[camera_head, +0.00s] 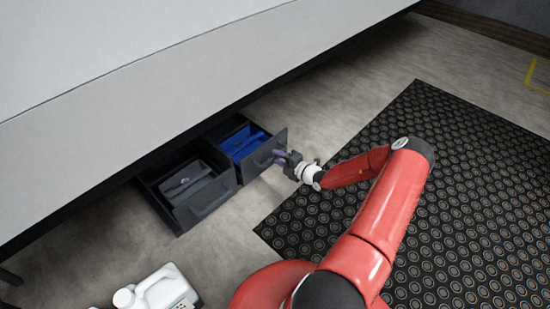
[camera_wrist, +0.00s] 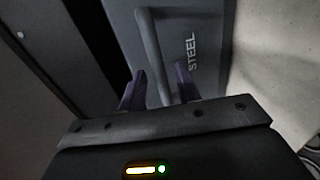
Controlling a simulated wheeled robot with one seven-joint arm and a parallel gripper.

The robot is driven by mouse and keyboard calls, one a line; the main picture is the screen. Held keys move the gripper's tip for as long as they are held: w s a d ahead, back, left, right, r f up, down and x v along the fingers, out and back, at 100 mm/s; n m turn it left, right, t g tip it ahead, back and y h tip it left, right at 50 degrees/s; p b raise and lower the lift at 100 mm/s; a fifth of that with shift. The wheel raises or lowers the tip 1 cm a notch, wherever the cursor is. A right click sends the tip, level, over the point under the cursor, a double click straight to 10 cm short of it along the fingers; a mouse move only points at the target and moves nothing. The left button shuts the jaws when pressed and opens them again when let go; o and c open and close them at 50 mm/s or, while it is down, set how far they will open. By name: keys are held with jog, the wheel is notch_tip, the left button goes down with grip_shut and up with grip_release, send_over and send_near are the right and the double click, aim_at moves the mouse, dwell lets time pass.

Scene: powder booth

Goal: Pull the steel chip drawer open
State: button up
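The steel chip drawer (camera_head: 264,159) is the right-hand dark grey drawer under the bench, pulled partly out. Blue contents (camera_head: 243,142) show inside. In the wrist view its front (camera_wrist: 205,22) bears the word STEEL. Its bar handle (camera_wrist: 149,40) runs down between the two purple fingers of my gripper (camera_wrist: 160,90). The fingers stand apart, one on each side of the bar, with a small gap visible. In the head view my gripper (camera_head: 281,159) is at the drawer's front; the handle there is mostly hidden by it.
A second drawer (camera_head: 210,200) with grey contents stands open just left. The pale bench (camera_head: 150,90) overhangs both. A white jug (camera_head: 165,290) stands on the floor at the bottom left. A black studded mat (camera_head: 470,200) lies to the right. Bare floor lies between drawers and mat.

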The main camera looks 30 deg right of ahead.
jog(key=shift+x, duration=1.15)
grip_shut()
